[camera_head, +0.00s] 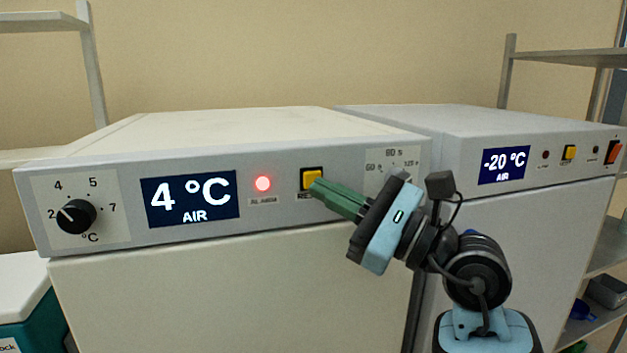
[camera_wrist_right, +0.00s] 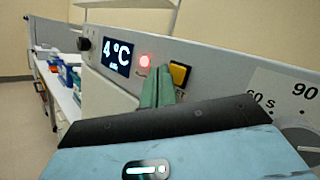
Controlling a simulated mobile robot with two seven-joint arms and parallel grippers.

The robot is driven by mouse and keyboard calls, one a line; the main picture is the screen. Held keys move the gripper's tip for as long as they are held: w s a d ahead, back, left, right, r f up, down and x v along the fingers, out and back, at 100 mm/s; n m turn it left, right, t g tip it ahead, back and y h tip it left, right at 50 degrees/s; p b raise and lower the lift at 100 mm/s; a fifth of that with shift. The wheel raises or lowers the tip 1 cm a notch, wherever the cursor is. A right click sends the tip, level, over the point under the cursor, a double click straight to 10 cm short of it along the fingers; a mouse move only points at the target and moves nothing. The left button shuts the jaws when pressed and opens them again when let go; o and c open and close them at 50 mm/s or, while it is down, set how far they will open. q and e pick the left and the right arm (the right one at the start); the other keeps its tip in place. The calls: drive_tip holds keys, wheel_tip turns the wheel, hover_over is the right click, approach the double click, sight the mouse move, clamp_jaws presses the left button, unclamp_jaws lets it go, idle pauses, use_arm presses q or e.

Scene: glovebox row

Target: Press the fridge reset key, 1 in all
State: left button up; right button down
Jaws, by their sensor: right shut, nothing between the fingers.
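The yellow reset key (camera_head: 312,179) sits in a black frame on the panel of the left fridge (camera_head: 220,255), which reads 4 °C. A red alarm lamp (camera_head: 263,184) glows to its left. My right gripper (camera_head: 315,188) is shut and empty, its green fingertips at the lower right edge of the key in the head view. In the right wrist view the key (camera_wrist_right: 180,75) shows just right of the fingertips (camera_wrist_right: 158,80). I cannot tell whether the tips touch the key. My left gripper is not in view.
A dial (camera_head: 75,216) and a display (camera_head: 190,198) are on the same panel. The right freezer (camera_head: 520,230) reads -20 °C and has its own yellow key (camera_head: 569,152) and an orange switch (camera_head: 613,152). Shelves stand on both sides.

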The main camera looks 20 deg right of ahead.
drive_tip(key=shift+w, duration=0.2)
idle(0.3)
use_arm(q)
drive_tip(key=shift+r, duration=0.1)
use_arm(e)
drive_tip(key=shift+w, duration=0.25)
drive_tip(key=shift+w, duration=0.45)
idle(0.7)
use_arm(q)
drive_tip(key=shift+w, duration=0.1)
use_arm(e)
drive_tip(key=shift+s, duration=0.1)
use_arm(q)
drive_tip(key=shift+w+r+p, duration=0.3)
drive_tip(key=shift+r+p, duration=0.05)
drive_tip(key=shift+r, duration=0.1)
use_arm(e)
drive_tip(key=shift+s, duration=0.8)
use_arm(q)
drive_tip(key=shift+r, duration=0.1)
use_arm(e)
drive_tip(key=shift+s, duration=0.1)
